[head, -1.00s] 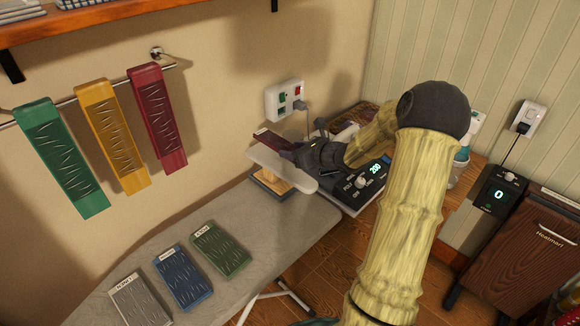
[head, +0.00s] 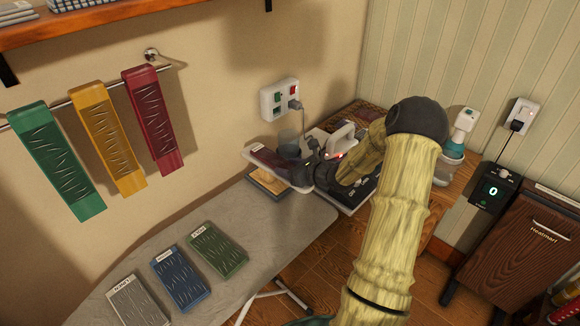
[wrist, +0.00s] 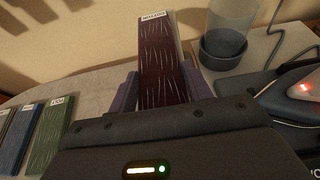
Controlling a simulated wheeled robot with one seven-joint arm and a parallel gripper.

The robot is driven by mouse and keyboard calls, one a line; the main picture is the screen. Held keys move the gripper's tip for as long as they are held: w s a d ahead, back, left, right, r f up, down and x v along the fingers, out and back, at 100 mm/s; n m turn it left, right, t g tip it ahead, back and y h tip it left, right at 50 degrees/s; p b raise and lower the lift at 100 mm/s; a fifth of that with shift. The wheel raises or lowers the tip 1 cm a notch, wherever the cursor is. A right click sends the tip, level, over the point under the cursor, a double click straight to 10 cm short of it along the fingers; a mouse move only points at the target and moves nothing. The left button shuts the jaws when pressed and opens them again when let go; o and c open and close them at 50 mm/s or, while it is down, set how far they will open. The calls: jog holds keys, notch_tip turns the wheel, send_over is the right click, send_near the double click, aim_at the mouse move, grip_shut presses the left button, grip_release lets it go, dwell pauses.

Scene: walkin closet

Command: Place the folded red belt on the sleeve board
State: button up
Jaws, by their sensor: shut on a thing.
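The folded red belt (head: 266,157) is dark red with pale streaks and a white label at its far end. In the wrist view the belt (wrist: 162,62) points straight out between the two fingers. My gripper (head: 292,170) is shut on its near end; in the wrist view the fingers (wrist: 160,90) press its sides. The sleeve board (head: 250,153), a small pale padded board on a wooden foot, is directly below the belt. The belt and gripper hide much of its top. I cannot tell whether the belt touches it.
Labelled grey (head: 138,303), blue (head: 181,278) and green (head: 218,249) folded pieces lie on the grey ironing board (head: 285,218). A clear-and-dark cup (wrist: 224,42) and an iron (head: 342,137) stand close by. Green, yellow and red strips hang from the wall rail.

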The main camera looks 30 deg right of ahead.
jog(key=o, duration=1)
jog(key=shift+f, duration=0.1)
jog(key=shift+c, duration=0.2)
jog(key=shift+r, duration=0.25)
jog(key=b+v, duration=0.1)
jog(key=v, duration=1.1)
jog(key=shift+f, duration=0.2)
